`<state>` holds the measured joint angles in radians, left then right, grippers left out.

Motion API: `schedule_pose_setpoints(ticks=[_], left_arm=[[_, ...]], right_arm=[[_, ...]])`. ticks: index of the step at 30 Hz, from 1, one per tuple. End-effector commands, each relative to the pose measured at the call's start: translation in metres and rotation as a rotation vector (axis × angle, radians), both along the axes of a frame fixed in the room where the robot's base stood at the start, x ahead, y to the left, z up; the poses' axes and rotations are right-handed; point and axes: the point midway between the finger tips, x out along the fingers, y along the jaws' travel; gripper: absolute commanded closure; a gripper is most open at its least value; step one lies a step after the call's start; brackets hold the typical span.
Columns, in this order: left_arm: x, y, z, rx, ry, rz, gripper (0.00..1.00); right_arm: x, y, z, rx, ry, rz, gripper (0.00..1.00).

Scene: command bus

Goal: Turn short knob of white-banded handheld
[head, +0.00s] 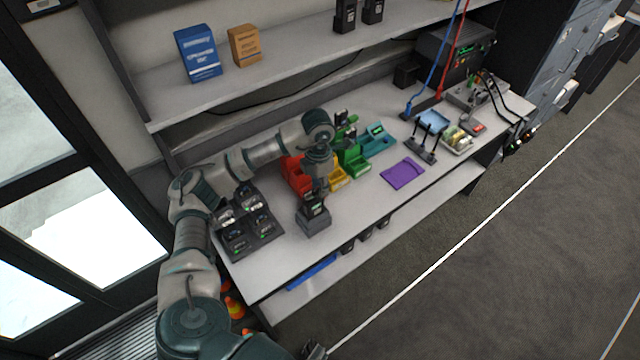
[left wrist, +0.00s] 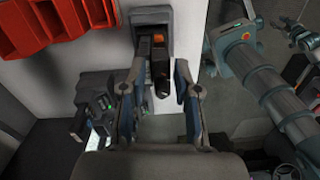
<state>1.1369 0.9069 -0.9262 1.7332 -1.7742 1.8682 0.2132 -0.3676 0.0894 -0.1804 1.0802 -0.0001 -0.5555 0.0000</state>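One dark handheld (head: 315,208) stands upright in a black dock (head: 313,226) near the front edge of the bench. In the left wrist view, the handheld (left wrist: 160,62) has an orange patch and a dark stub pointing towards the camera. I cannot make out a white band on it or tell its knobs apart. My left gripper (head: 318,185) points down over this handheld. In the left wrist view, its two fingers (left wrist: 160,75) are apart, one on each side of the handheld, with gaps showing. A dark piece at the bottom of the head view (head: 314,350) may be my right gripper; its state is unclear.
A black rack (head: 262,238) with several handhelds, some with white parts, stands to the left. Red bins (head: 294,176), yellow and green bins stand behind the dock. A purple mat (head: 402,173) lies to the right. The bench between dock and mat is clear.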

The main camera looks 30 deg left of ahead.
Motion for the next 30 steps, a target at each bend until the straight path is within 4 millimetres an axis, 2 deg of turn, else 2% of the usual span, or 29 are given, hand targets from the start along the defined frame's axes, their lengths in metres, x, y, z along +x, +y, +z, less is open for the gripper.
schedule_pose_setpoints(ticks=[11, 14, 24, 30], left_arm=[[0.001, 0.000, 0.005, -0.001, -0.003, 0.001, 0.60], [0.002, 0.000, 0.019, -0.001, -0.005, 0.001, 0.60], [0.003, 0.004, 0.095, 0.000, -0.004, 0.002, 0.60], [0.004, 0.005, 0.114, 0.000, -0.001, 0.001, 0.60]], right_arm=[[-0.005, -0.001, -0.001, -0.001, 0.006, -0.002, 0.60], [-0.004, -0.001, -0.001, -0.001, 0.004, -0.001, 0.60], [-0.003, -0.001, 0.000, 0.000, 0.002, 0.000, 0.60], [-0.003, -0.001, -0.001, 0.000, 0.002, 0.000, 0.60]])
